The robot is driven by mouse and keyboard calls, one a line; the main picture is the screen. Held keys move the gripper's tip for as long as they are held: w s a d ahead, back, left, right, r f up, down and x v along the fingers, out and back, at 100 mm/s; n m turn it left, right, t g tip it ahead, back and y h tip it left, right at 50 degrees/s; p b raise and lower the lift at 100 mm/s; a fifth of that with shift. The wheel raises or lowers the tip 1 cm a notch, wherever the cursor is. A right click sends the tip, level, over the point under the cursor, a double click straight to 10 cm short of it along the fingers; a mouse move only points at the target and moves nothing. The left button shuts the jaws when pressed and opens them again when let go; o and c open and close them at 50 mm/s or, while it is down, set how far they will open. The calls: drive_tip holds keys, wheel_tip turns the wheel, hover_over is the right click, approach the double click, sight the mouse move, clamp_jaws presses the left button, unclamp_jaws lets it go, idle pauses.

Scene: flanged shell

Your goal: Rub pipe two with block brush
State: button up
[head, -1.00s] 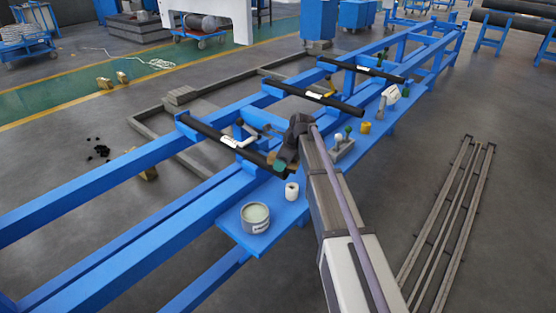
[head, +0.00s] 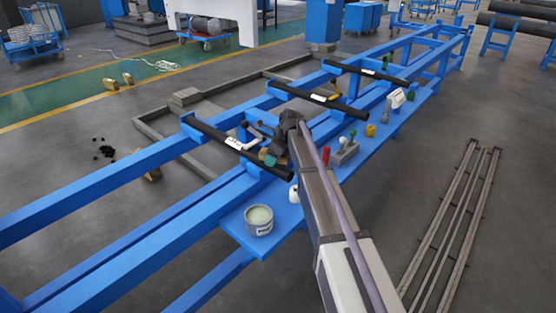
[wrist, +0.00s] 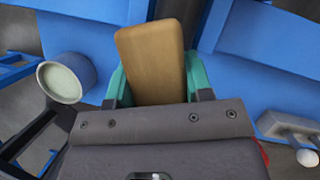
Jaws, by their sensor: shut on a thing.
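My gripper (head: 268,158) is shut on the block brush (wrist: 152,62), a tan wooden block held between teal fingers in the wrist view. The bristles cannot be seen. Three black pipes with white labels lie across the blue frame: a near one (head: 208,133), a middle one (head: 340,105) and a far one (head: 372,73). The label numbers are too small to read, so I cannot tell which is pipe two. My gripper is by the right part of the near pipe; I cannot tell whether the brush touches it.
A blue side shelf (head: 238,232) carries an open grey can (head: 258,220), a white roll (head: 294,194) partly behind my arm, a red item (head: 326,156), a grey holder (head: 345,152) and a yellow item (head: 370,131). Long metal bars (head: 455,225) lie on the floor at right.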

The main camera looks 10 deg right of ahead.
drive_tip(key=shift+w+a, duration=0.4)
drive_tip(key=shift+w, duration=0.15)
drive_tip(key=shift+r, duration=0.1)
wheel_tip(320, 180, up, 6)
drive_tip(key=p, duration=0.6)
wheel_tip(320, 180, up, 3)
drive_tip(key=p, duration=0.3)
drive_tip(key=shift+d, duration=0.1)
